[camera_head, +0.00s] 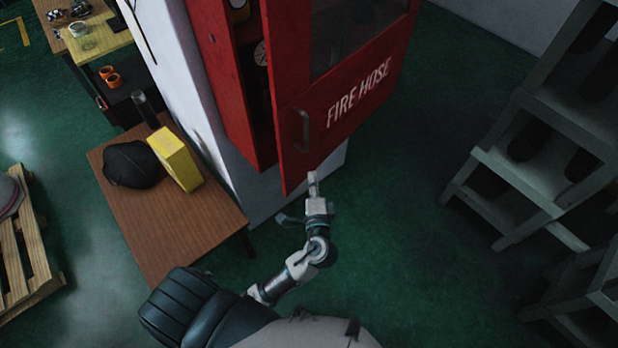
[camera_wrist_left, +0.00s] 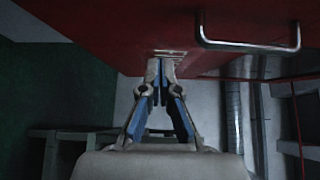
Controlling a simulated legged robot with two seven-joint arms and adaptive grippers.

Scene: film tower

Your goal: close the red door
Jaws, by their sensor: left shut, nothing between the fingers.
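The red door (camera_head: 350,95), marked FIRE HOSE, stands partly open on the red cabinet (camera_head: 222,70) mounted on a white wall. A gap shows the cabinet's inside to the left of the door. A metal handle (camera_head: 303,130) sits near the door's left edge. My left gripper (camera_head: 313,180) is shut and empty by the door's lower edge. In the left wrist view, the shut fingertips (camera_wrist_left: 160,62) are close to the red door (camera_wrist_left: 120,25), with the handle (camera_wrist_left: 250,45) to their upper right. Whether they touch the door I cannot tell. My right gripper is not in view.
A wooden table (camera_head: 180,225) with a black cap (camera_head: 131,164) and a yellow box (camera_head: 175,158) stands left of the cabinet. A grey stepped rack (camera_head: 535,160) stands at the right. Green floor (camera_head: 420,240) lies clear between.

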